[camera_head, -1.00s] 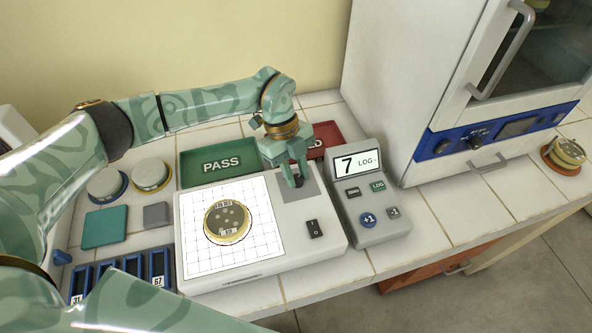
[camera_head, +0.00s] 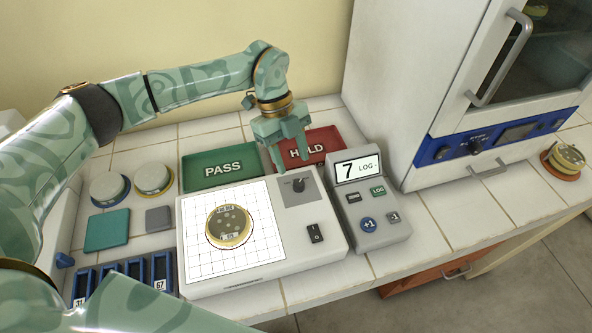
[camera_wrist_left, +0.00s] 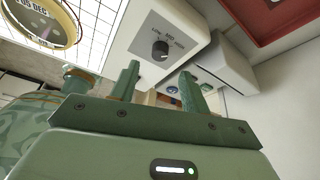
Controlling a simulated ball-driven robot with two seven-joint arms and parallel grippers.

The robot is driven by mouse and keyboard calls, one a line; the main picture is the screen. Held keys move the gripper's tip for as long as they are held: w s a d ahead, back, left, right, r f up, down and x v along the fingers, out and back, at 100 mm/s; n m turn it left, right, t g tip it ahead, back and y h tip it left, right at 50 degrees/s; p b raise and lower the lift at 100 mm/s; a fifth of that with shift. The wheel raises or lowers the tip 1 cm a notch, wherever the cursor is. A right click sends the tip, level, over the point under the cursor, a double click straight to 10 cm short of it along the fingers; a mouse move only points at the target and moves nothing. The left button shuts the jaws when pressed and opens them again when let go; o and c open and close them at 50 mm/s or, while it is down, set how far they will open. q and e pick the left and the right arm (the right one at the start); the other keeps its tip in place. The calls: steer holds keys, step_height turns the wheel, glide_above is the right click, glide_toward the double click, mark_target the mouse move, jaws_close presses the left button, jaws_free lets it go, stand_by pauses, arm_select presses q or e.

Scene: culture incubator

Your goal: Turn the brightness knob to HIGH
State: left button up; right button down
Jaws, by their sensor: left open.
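The brightness knob (camera_head: 298,185) is a small dark dial on a grey panel at the far right corner of the white light box (camera_head: 262,272). My right gripper is not in view.
A dish (camera_head: 229,226) lies on the lit grid. A rocker switch (camera_head: 315,234) is in front of the knob. The counter unit (camera_head: 384,235) stands right of the box. Green PASS (camera_head: 190,178) and red HOLD (camera_head: 335,143) trays lie behind; the incubator (camera_head: 395,110) stands at right.

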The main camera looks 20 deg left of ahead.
arm_select(q)
steer(key=v, duration=1)
steer(key=shift+r+p, duration=0.2)
steer(key=shift+p, duration=0.1)
